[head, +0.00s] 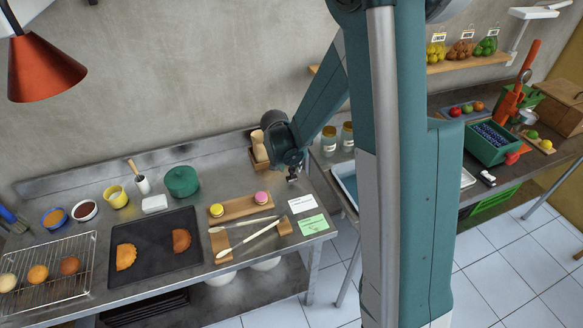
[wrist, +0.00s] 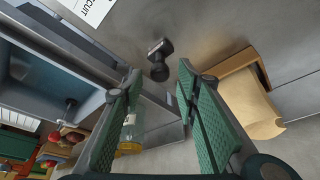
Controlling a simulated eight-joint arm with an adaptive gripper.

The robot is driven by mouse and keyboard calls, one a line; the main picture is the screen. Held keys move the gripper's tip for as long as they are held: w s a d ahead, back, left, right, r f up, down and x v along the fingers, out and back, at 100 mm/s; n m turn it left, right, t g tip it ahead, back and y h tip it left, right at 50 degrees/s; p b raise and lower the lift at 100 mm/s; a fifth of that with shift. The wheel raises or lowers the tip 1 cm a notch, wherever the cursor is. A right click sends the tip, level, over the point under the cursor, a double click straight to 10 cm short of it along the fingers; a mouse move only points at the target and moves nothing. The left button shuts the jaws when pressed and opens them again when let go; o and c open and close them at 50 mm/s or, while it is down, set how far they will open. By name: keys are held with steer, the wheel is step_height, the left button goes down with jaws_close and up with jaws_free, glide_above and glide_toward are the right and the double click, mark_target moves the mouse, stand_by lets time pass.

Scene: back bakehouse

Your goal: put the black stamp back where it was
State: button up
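A small black stamp (wrist: 159,58) stands on the steel bench in the wrist view, seen from above, just beyond the fingertips. It looks upright, with its dark knob toward the camera. In the head view a small dark shape, probably the same stamp (head: 293,178), shows just under my gripper (head: 291,163). In the wrist view my gripper (wrist: 158,84) is open, with its two green-padded fingers apart and nothing between them. The stamp appears clear of both fingers.
A wooden holder (head: 260,150) with a tan object stands left of my gripper. A white card (head: 301,204) and green card (head: 312,225) lie in front. A board with yellow and pink pieces (head: 240,207) is left. Jars (head: 347,137) and a blue tray (head: 346,181) are right.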

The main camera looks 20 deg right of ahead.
steer(key=v, duration=0.9)
steer(key=shift+s+r, duration=0.15)
steer(key=shift+r, duration=0.15)
stand_by(0.6)
steer(key=s+a+r+n+t+y, duration=0.2)
steer(key=s+r+n, duration=0.2)
steer(key=s+r, duration=0.85)
steer(key=s+a+r+n+t, duration=0.1)
steer(key=s+r+n, duration=0.1)
steer(key=s, duration=0.6)
steer(key=s+a+r+n+t+y, duration=0.1)
steer(key=s+a+r+n, duration=0.1)
steer(key=s, duration=0.7)
steer(key=shift+n, duration=0.4)
steer(key=shift+s+f, duration=0.1)
steer(key=shift+s, duration=0.05)
step_height(320, 180, down, 7)
steer(key=b, duration=0.6)
steer(key=shift+b, duration=0.3)
